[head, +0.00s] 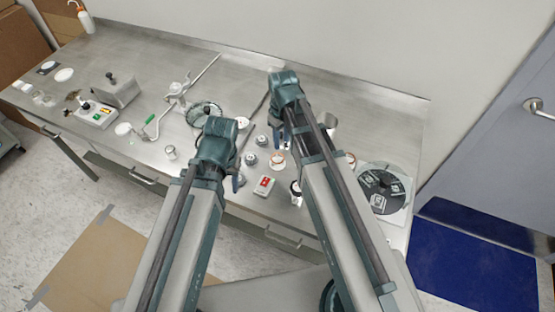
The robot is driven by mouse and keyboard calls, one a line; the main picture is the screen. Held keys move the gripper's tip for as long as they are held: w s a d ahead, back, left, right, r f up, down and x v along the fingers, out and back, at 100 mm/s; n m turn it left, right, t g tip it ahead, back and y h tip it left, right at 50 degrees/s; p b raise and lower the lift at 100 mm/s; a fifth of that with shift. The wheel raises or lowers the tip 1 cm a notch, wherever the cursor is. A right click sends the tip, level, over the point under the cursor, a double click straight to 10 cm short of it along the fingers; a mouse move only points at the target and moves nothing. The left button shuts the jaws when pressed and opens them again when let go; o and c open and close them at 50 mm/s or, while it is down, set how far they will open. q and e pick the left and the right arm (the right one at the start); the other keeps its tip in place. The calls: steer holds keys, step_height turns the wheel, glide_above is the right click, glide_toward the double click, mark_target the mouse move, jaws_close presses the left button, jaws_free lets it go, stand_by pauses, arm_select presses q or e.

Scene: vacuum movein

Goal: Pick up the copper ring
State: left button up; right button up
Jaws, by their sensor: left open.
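A small round piece with a copper-coloured rim (278,160) lies on the steel bench between my two arms. Another coppery edge (351,159) shows just right of my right arm, partly hidden by it. I cannot tell for sure which of these is the copper ring. My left gripper (238,182) is left of the first piece, near the bench's front edge, apart from it and open; its wrist hides part of it. My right gripper (274,112) is above and behind the piece, mostly covered by its own arm, so its jaws are unclear.
Several small metal parts (250,158) and a red-and-white box (264,186) lie close by. A glass dish (204,113) stands behind my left wrist. The bench (370,110) is clear at the back right.

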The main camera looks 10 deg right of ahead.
steer(key=shift+s+f+b, duration=0.2)
steer(key=shift+f+b, duration=2.15)
steer(key=shift+f, duration=0.15)
steer(key=shift+f, duration=0.25)
jaws_close()
